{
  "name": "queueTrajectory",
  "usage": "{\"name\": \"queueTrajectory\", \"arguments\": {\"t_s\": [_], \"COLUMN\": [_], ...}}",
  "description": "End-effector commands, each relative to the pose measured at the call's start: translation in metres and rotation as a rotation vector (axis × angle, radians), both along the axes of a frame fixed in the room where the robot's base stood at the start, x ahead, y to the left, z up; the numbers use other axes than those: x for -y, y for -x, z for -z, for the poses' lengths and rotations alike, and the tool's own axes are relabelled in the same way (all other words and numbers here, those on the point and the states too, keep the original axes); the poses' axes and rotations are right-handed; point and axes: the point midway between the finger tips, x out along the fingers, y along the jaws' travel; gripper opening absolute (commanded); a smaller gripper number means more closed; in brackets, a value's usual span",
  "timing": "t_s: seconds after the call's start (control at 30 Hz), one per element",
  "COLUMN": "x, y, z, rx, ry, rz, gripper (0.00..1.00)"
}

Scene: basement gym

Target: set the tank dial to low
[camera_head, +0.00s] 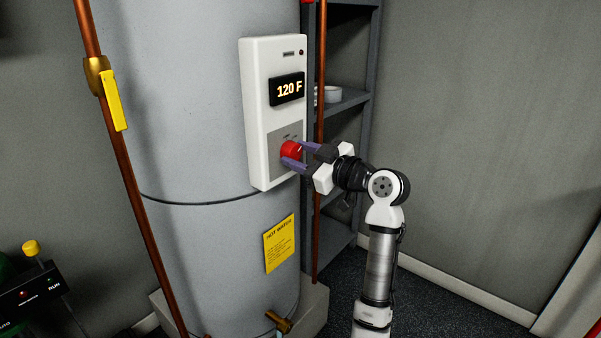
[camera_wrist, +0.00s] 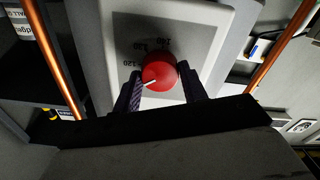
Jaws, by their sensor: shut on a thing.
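The tank dial is a red round knob (camera_head: 291,150) on the white control box (camera_head: 262,113) fixed to the front of the grey tank (camera_head: 190,110). The box's display (camera_head: 287,89) reads 120 F. My gripper (camera_head: 298,156) reaches in from the right, its two purple fingers on either side of the knob. In the wrist view the red knob (camera_wrist: 159,73) sits between the fingers (camera_wrist: 160,92), which are shut on it. A white pointer line on the knob points to the lower left, near the 120 mark. Marks 130 and 140 are printed around it.
A copper pipe (camera_head: 319,110) runs upright just right of the box, before a grey shelf unit (camera_head: 347,100). Another copper pipe (camera_head: 130,170) with a yellow valve handle (camera_head: 113,101) stands left. A yellow label (camera_head: 279,243) is below the box. The right-hand wall area is clear.

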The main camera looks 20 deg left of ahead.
Motion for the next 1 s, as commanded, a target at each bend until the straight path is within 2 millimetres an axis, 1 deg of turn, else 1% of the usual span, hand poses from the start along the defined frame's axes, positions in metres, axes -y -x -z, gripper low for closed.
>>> {"name": "queueTrajectory", "arguments": {"t_s": [0.03,0.2,0.4,0.87,0.9,1.0], "x": [0.0005,0.0004,0.0003,0.0003,0.0003,0.0002], "y": [0.0,0.0,0.0,0.0002,0.0002,0.0001], "z": [0.0047,0.0029,0.0014,0.0001,0.0001,0.0001], "rx": [0.029,0.101,0.147,0.157,0.157,0.157], "ry": [0.011,0.038,0.055,0.059,0.059,0.059], "rz": [0.0,-0.001,0.0,-0.001,-0.001,0.0], "gripper": [0.19,0.19,0.19,0.19,0.46,0.59]}}
